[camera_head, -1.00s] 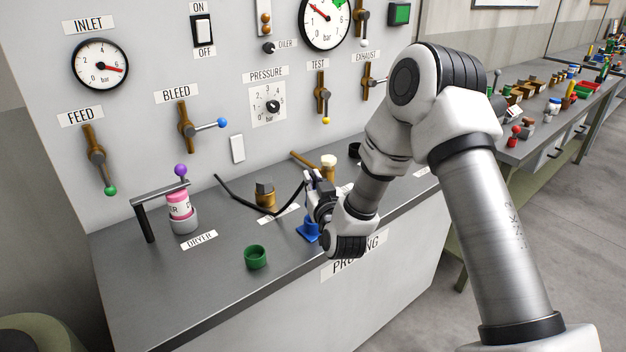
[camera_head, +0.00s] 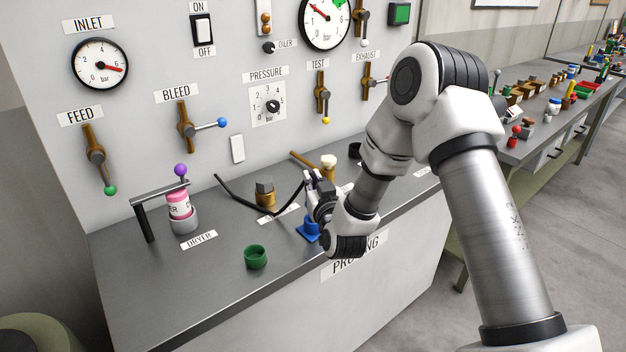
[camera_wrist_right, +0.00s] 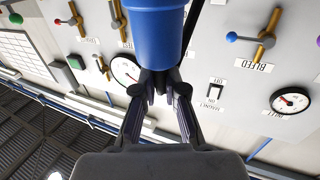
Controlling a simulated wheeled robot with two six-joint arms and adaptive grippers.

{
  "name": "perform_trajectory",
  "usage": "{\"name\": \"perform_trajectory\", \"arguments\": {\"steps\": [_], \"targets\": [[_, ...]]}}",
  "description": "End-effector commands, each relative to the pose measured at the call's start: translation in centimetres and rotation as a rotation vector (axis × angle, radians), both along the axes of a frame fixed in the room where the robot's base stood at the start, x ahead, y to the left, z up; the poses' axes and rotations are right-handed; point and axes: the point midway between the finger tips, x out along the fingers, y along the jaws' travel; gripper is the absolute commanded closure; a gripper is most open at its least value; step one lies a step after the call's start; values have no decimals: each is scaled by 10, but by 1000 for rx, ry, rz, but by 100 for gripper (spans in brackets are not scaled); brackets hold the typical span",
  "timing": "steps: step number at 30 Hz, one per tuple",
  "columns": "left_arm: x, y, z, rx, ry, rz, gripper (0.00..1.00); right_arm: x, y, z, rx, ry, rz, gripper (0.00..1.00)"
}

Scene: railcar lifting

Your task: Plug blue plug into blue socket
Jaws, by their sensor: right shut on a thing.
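My right gripper (camera_head: 318,200) is low over the front of the bench. In the right wrist view, its fingers (camera_wrist_right: 160,84) are closed at a large blue cylinder, which appears to be the blue plug (camera_wrist_right: 157,38). In the head view the plug is mostly hidden by the gripper. A black cable (camera_head: 240,199) curves over the bench to the gripper. A blue socket (camera_head: 307,232) stands on the bench directly below the gripper, partly covered by it. I cannot tell whether plug and socket touch. My left gripper is not in view.
A green socket (camera_head: 255,257) stands to the left near the bench edge. A brass fitting (camera_head: 265,194) and a cream-topped part (camera_head: 328,167) stand behind. The dryer canister (camera_head: 182,214) is at the left. The panel with valves and gauges rises behind.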

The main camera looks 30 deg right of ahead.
Motion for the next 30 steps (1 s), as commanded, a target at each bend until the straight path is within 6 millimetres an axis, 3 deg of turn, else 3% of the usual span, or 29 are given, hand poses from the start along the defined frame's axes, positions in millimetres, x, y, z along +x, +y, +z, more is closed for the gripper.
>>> {"name": "perform_trajectory", "arguments": {"steps": [30], "targets": [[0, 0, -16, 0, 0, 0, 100, 0, 0, -17, 0, -1, 0, 100]]}}
